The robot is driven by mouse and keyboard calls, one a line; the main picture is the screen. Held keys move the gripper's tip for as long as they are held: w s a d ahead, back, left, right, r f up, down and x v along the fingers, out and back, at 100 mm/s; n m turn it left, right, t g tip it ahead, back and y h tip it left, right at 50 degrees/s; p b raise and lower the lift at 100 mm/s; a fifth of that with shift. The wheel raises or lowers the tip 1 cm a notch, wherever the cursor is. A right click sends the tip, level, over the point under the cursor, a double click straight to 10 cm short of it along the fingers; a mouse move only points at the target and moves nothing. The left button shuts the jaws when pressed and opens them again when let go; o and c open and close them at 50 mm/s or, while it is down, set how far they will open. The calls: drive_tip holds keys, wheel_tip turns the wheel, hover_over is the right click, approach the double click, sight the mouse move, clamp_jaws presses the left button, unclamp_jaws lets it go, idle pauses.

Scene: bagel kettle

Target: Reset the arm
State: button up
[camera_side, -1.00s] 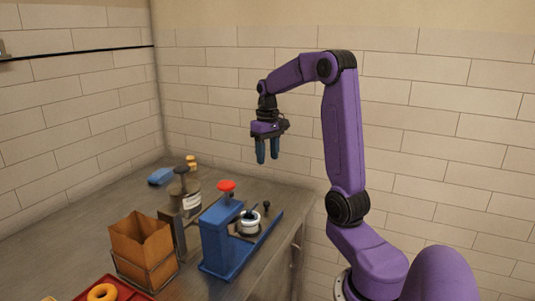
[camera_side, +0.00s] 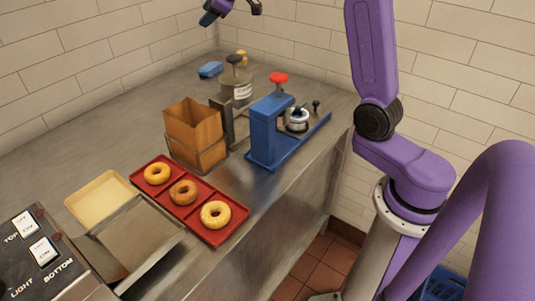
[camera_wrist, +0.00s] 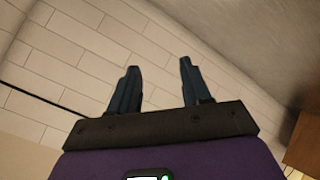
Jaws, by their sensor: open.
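My gripper (camera_side: 212,14) is at the top edge of the side view, above the far end of the counter and partly cut off. In the wrist view my gripper (camera_wrist: 157,72) shows two blue-grey fingers standing apart with nothing between them. Tiled wall shows behind them. My purple arm rises at the right of the side view, and its upper part is out of the picture.
On the counter (camera_side: 75,158) stand a blue press with a red knob (camera_side: 268,130), a grey dispenser (camera_side: 238,88), a brown paper bag (camera_side: 192,130) in a wire holder, and a red tray (camera_side: 221,235) with three bagels. A switch box (camera_side: 35,250) is front left.

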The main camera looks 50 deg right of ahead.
drive_tip(key=w+a+r+n+t+y, duration=0.1)
drive_tip(key=a+r+n+t+y, duration=0.15)
drive_tip(key=a, duration=0.65)
drive_tip(key=w+a+r+n+t+y, duration=0.1)
drive_tip(key=w+a+r+n, duration=0.15)
drive_tip(key=a, duration=0.55)
drive_tip(key=s+a+f+g+y, duration=0.1)
drive_tip(key=s+a+f+g, duration=0.2)
drive_tip(key=s, duration=0.4)
drive_tip(key=s+a+f+g+y, duration=0.1)
drive_tip(key=s+a+f+g, duration=0.15)
drive_tip(key=s+a, duration=0.3)
drive_tip(key=s+d+f+g+h, duration=0.1)
drive_tip(key=s+f+g, duration=0.3)
drive_tip(key=s, duration=0.7)
drive_tip(key=s+f+g, duration=0.1)
drive_tip(key=s+f, duration=0.5)
drive_tip(key=s, duration=0.6)
drive_tip(key=s+d+f+g+h, duration=0.3)
drive_tip(key=s+d+f, duration=0.2)
drive_tip(key=s+d, duration=0.5)
drive_tip(key=s, duration=0.6)
drive_tip(key=shift+d+m, duration=0.2)
drive_tip(key=shift+m, duration=0.2)
